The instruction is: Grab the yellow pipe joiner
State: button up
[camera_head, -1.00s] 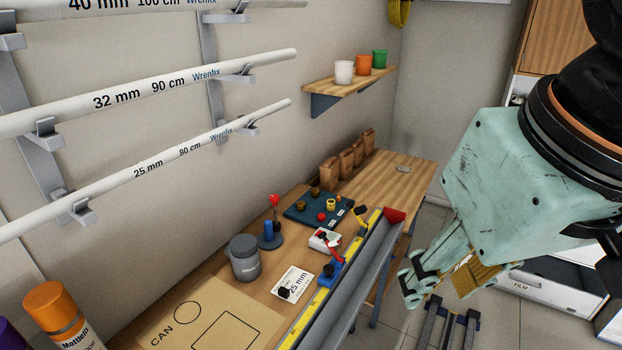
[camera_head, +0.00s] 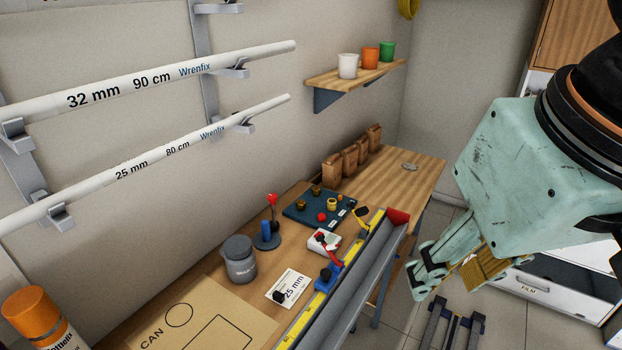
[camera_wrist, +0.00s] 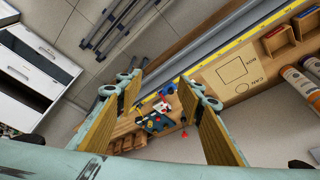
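The yellow pipe joiner (camera_head: 332,204) is a small yellow ring-like piece on a dark teal mat (camera_head: 298,213) toward the far part of the workbench. Red and brownish pieces sit beside it. In the wrist view the mat (camera_wrist: 148,127) lies small and distant between my fingers, and the joiner is too small to single out surely. My gripper (camera_head: 437,283) is off the bench's right side, well apart from the joiner. In the wrist view my gripper (camera_wrist: 165,105) has its two wood-coloured pads wide apart with nothing between them.
A grey trough with a yellow ruler (camera_head: 318,300) runs along the bench's front edge. A grey pot (camera_head: 239,261), a blue-and-red item (camera_head: 268,233) and a red-and-white tool (camera_head: 325,241) stand near the mat. Paper bags (camera_head: 352,154) line the wall. A cup shelf (camera_head: 350,85) hangs above.

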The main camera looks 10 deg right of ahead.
jog(key=w+r+n+g+p, duration=0.1)
jog(key=w+r+n+p, duration=0.3)
jog(key=w, duration=1.4)
jog(key=n+g+p, duration=0.3)
jog(key=n, duration=0.5)
send_over(332, 205)
jog(key=w, duration=0.2)
notch_tip(332, 205, down, 29)
jog(key=shift+d, duration=0.1)
jog(key=shift+s+f, duration=0.1)
jog(key=shift+f+b, duration=0.35)
jog(key=shift+f, duration=3.8)
